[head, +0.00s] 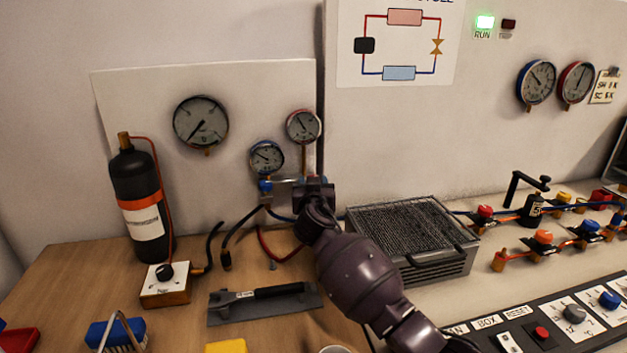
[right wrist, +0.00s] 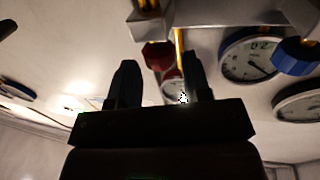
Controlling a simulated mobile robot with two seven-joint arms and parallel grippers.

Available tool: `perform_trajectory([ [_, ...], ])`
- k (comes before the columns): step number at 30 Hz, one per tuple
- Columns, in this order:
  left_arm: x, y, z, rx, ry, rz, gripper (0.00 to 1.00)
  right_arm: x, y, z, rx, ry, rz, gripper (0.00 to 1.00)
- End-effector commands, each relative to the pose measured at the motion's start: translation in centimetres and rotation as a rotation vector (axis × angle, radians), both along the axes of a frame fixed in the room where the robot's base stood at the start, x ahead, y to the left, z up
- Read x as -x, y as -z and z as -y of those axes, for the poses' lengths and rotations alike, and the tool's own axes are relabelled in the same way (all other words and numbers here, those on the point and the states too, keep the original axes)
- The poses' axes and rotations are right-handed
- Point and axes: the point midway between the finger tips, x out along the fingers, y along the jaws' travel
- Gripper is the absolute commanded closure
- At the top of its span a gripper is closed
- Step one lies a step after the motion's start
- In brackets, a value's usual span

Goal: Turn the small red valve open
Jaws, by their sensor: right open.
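A small red valve knob (right wrist: 157,55) hangs from the grey metal manifold block (right wrist: 225,14) in the right wrist view. In the head view my right gripper (head: 314,190) is at the right end of the manifold (head: 288,191) and hides this knob. My right gripper (right wrist: 161,72) is open in the wrist view. The red knob shows between its two dark fingertips, seemingly just beyond them; I cannot tell whether they touch it. A blue knob (right wrist: 295,57) is on the manifold's other end, also visible in the head view (head: 265,185). My left gripper is not in view.
A blue-rimmed gauge (head: 267,158) and a red-rimmed gauge (head: 303,126) sit above the manifold. Dark hoses (head: 243,232) hang below it. A finned condenser box (head: 412,235) stands close on the right.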

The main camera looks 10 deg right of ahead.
Motion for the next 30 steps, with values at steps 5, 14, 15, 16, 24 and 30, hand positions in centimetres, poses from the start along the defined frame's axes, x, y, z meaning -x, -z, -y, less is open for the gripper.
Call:
perform_trajectory([
  [5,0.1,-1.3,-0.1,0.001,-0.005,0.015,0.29,2.9,-0.6,-0.6,-0.004,0.0,0.004,0.56],
  [14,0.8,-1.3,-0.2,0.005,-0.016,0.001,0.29,7.0,-0.3,-1.5,-0.002,-0.001,0.001,0.56],
  [15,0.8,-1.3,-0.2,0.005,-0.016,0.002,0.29,7.3,-0.2,-1.6,-0.001,-0.001,0.001,0.56],
  [16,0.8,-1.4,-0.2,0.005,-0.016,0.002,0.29,7.5,-0.2,-1.6,-0.001,-0.001,0.001,0.56],
  [24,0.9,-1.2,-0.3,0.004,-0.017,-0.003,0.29,8.3,0.0,-1.8,-0.001,-0.001,0.0,0.56],
  [30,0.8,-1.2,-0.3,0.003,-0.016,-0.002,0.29,8.3,0.0,-1.8,-0.001,-0.001,0.0,0.51],
])
